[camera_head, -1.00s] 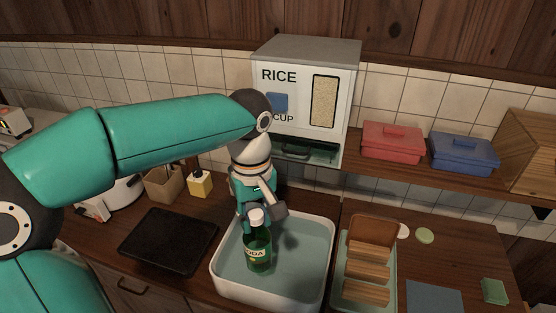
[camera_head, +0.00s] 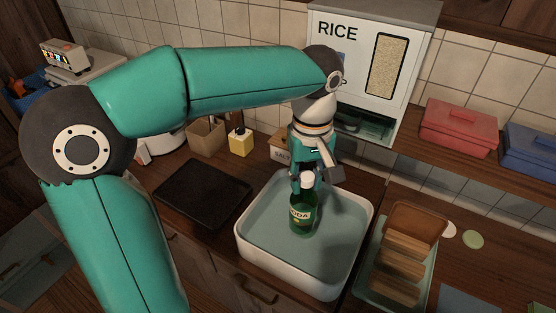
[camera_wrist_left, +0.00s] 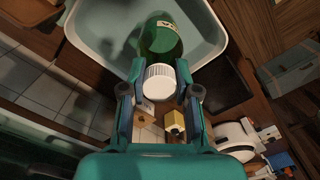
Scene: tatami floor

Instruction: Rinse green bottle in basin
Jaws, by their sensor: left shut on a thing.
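The green bottle (camera_head: 302,214) has a white cap and a pale label reading SODA. It is upright in the white basin (camera_head: 248,256), over or in the pale blue-green water. Whether it touches the basin floor I cannot tell. My left gripper (camera_head: 307,181) comes down from above and is shut on the bottle at its cap. In the left wrist view the white cap (camera_wrist_left: 159,84) lies between the two fingers of the left gripper (camera_wrist_left: 160,98), with the green bottle (camera_wrist_left: 161,40) beyond it over the basin (camera_wrist_left: 84,58). My right gripper is not in view.
A black tray (camera_head: 203,193) lies left of the basin. A green-rimmed rack (camera_head: 369,283) with brown slabs stands close on its right. The rice dispenser (camera_head: 363,60) is behind. A red box (camera_head: 459,129) and a blue box (camera_head: 532,150) sit on the shelf.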

